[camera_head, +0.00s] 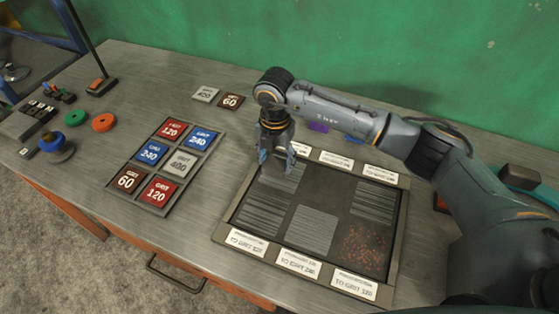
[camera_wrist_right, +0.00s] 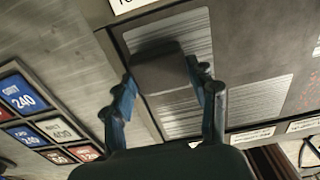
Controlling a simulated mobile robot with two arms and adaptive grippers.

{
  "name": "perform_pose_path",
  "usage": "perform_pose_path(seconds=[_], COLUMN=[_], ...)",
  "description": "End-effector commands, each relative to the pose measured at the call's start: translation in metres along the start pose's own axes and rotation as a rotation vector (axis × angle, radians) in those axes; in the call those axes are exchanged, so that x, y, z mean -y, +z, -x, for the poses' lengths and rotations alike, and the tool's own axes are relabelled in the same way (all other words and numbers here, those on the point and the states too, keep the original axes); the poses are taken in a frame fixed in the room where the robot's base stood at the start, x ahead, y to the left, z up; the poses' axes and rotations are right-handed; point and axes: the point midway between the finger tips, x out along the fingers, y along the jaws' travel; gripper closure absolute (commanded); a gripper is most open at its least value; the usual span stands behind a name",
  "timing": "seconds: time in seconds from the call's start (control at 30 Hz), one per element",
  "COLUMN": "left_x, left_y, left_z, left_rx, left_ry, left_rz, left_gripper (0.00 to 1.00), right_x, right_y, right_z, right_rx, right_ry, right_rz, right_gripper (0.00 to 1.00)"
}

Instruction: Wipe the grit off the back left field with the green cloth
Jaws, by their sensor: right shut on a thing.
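The framed dark panel (camera_head: 391,225) holds striped grey fields. The back left field (camera_head: 285,183) is partly hidden by my right gripper (camera_head: 277,166); its stripes also show in the right wrist view (camera_wrist_right: 196,30). Red specks of grit (camera_head: 363,246) show on the front right field; I see none on the visible part of the back left one. My right gripper, also in the wrist view (camera_wrist_right: 162,85), is shut on a dark grey block (camera_wrist_right: 160,68) over the back left field. I cannot tell if it touches the panel. No green cloth can be made out.
A rack of grit tiles (camera_head: 146,178) lies left of the panel, with two loose tiles (camera_head: 217,97) behind it. A green wall closes the back.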

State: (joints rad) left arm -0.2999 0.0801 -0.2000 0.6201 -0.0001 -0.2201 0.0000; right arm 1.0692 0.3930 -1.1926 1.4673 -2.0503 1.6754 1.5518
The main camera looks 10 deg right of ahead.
Motion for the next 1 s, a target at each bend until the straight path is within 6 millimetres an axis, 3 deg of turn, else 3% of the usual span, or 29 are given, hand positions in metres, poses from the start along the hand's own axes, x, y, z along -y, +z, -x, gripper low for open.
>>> perform_pose_path(seconds=[0.27,0.57,0.83,1.0], left_x=[0.000,0.000,0.000,0.000], left_y=[0.000,-0.001,-0.001,-0.001], left_z=[0.001,0.007,0.007,0.015], left_rx=[0.000,0.000,0.000,0.000], left_ry=[0.000,0.000,0.000,0.000], left_rz=[0.000,0.000,0.000,0.000], left_gripper=[0.60,0.60,0.60,0.60], right_x=[0.003,0.019,0.019,0.019], right_y=[0.000,0.001,0.000,0.001], right_z=[-0.001,0.001,0.001,0.013], right_rx=[-0.002,-0.001,-0.001,0.000], right_ry=[0.000,-0.002,0.000,0.001], right_rz=[0.000,-0.001,0.000,0.000], right_gripper=[0.74,0.74,0.74,0.74])
